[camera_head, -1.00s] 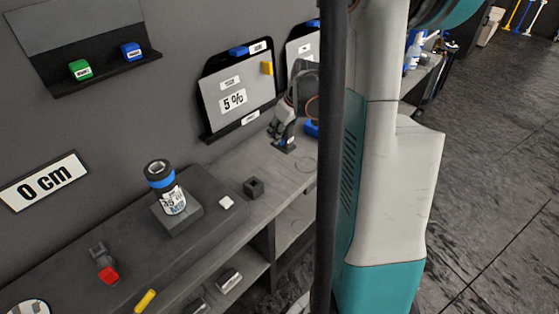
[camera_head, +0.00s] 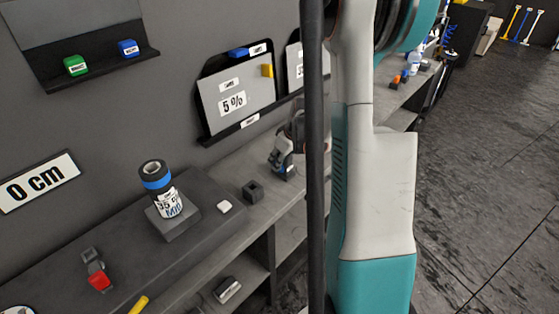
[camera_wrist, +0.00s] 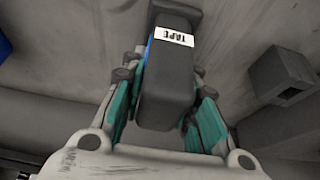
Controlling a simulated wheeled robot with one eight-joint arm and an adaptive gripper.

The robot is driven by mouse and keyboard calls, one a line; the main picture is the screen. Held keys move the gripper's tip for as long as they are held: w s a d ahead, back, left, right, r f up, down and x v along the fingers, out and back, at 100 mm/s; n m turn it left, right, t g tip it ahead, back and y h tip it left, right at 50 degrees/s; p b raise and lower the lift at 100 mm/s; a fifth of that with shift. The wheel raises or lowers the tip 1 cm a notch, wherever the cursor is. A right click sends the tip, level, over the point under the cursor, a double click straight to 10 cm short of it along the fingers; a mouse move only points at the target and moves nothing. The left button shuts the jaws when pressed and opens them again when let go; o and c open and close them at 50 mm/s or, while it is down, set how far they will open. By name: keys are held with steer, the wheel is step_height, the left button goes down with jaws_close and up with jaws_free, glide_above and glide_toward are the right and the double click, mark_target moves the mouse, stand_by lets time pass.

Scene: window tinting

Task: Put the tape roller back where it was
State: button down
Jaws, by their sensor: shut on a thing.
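The tape roller (camera_wrist: 165,85) is a dark grey block with a white "TAPE" label and a bit of blue at its side. In the wrist view it sits between the teal pads of my gripper (camera_wrist: 163,112), which is shut on it. In the head view my gripper (camera_head: 283,152) holds the roller (camera_head: 286,173) low at the grey bench, right of and behind a small dark hollow block (camera_head: 253,190). That block also shows at the right in the wrist view (camera_wrist: 283,76), apart from the roller. I cannot tell whether the roller touches the bench.
A film roll (camera_head: 163,188) stands on a dark stand to the left, near a white piece (camera_head: 224,207). A red-tipped tool (camera_head: 97,272) lies front left. The "5 %" panel (camera_head: 232,105) hangs behind. My arm hides the bench's right part.

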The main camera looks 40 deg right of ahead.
steer(key=shift+f, duration=0.2)
steer(key=c, duration=1.2)
jaws_free()
steer(key=shift+r, duration=0.1)
steer(key=shift+c, duration=0.2)
steer(key=shift+r, duration=0.1)
steer(key=shift+s+r, duration=0.1)
steer(key=shift+r, duration=0.3)
steer(key=p+v, duration=0.3)
steer(key=v, duration=0.8)
steer(key=shift+r+p, duration=0.15)
steer(key=shift+p, duration=0.25)
